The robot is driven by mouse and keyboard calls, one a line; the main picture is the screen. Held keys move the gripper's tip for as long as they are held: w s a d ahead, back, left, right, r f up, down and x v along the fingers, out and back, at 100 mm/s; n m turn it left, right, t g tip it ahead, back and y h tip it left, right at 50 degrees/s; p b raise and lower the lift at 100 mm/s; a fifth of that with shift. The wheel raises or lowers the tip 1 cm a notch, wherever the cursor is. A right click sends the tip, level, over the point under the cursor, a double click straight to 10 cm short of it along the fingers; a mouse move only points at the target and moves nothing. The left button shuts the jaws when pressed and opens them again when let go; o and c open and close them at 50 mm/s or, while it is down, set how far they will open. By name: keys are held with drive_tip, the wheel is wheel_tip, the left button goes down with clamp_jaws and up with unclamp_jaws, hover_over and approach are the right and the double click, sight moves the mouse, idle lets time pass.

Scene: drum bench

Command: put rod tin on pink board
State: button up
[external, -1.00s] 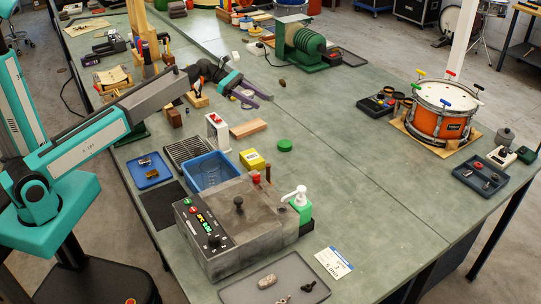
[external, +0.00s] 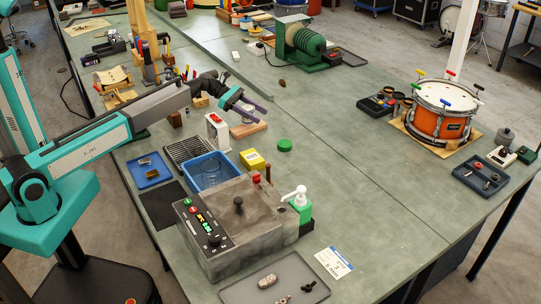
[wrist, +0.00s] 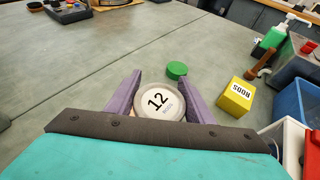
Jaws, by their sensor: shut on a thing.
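The rod tin is a round pale tin (wrist: 158,100) with a white lid marked "12" and small print. In the wrist view it sits between the two purple fingers of my gripper (wrist: 159,92), which is shut on it. In the external view my gripper (external: 255,108) is over the far side of the pinkish wooden board (external: 249,129), which lies flat on the bench. The fingers mostly hide the tin there. I cannot tell how high the tin is above the board. The board is almost wholly hidden in the wrist view.
A yellow box (external: 252,159), a green round lid (external: 285,145) and a white device with a red button (external: 214,132) stand near the board. A blue tub (external: 207,171) and a grey machine (external: 240,225) are in front.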

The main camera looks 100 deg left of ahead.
drive_tip(key=shift+f, duration=1.05)
drive_tip(key=shift+f, duration=0.1)
drive_tip(key=o, duration=1.1)
drive_tip(key=shift+o, duration=0.2)
drive_tip(key=shift+s, duration=0.1)
drive_tip(key=b+v, duration=0.1)
drive_tip(key=v, duration=1.1)
drive_tip(key=shift+a, duration=0.1)
